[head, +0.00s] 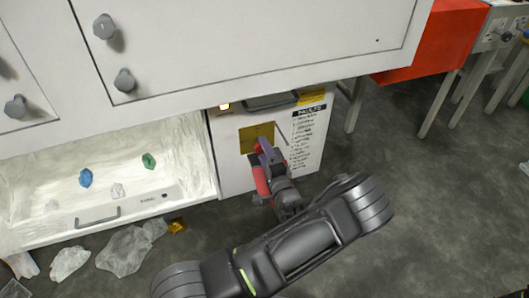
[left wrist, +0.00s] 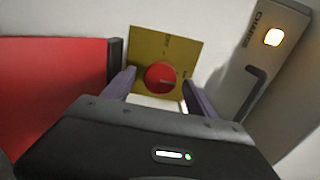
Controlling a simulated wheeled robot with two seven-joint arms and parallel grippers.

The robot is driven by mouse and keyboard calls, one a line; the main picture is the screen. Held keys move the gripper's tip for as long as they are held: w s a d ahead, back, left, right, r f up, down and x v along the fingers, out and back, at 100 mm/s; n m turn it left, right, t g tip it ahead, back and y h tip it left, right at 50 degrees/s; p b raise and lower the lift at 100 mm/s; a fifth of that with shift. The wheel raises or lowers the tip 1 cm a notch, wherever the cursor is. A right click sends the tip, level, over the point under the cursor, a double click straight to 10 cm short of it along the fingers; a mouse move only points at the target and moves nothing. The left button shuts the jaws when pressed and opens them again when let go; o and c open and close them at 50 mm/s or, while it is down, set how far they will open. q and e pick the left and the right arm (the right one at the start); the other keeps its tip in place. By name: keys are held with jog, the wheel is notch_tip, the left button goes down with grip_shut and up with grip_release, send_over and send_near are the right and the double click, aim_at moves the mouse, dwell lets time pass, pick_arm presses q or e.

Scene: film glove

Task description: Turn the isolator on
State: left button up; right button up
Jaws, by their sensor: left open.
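The isolator is a round red knob (left wrist: 160,78) on a yellow plate (left wrist: 178,42), with a pale mark on its face. The yellow plate also shows in the head view (head: 251,134), on the front of a white cabinet. My left gripper (left wrist: 158,88) is open, with one finger on each side of the knob. I cannot tell whether the fingers touch it. In the head view my left gripper (head: 262,153) is in front of the plate and hides most of the knob. My right gripper is not in view.
A lit yellow lamp (left wrist: 274,37) and a dark handle (left wrist: 252,92) are beside the plate. Clear film pieces (head: 124,250) lie on the floor. A red-covered table (head: 440,40) stands at the right.

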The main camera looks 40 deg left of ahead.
pick_arm(q)
jog(key=p+v, duration=0.2)
jog(key=v, duration=0.5)
jog(key=shift+s+d, duration=0.25)
jog(key=shift+d, duration=0.1)
dwell(0.4)
